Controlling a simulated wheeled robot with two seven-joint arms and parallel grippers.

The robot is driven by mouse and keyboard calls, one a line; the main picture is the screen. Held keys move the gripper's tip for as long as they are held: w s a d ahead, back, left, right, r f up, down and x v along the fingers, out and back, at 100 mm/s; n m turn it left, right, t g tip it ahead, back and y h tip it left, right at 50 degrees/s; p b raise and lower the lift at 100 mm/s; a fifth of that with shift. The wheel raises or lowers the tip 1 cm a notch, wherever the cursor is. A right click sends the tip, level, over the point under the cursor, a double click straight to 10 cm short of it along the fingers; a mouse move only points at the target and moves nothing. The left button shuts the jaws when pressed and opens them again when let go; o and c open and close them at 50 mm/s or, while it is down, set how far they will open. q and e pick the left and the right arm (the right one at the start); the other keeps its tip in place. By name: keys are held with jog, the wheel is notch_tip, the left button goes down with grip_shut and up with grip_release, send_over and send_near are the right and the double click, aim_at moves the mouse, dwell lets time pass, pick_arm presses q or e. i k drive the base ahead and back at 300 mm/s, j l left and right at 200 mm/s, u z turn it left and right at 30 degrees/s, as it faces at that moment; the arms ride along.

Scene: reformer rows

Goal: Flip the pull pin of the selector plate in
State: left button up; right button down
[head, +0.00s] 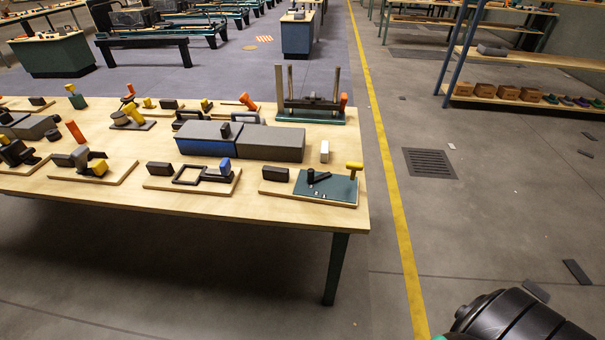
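The selector plate (335,193) is a teal plate on a light wooden board at the near right corner of the workbench. A pull pin with a yellow T-shaped head (354,166) stands upright at its back right. A short black lever (317,177) lies on the plate's left part, with small pale marks in front of it. A black block sits on the same board to the left. Neither gripper shows. A black rounded part at the bottom right corner looks like my own arm, far from the plate.
The wooden workbench (240,205) holds several other boards with black, yellow and orange fittings. Floor right of the bench is open, with a drain grate (430,163).

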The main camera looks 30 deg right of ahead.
aim_at(354, 166)
jog(key=z, duration=1.3)
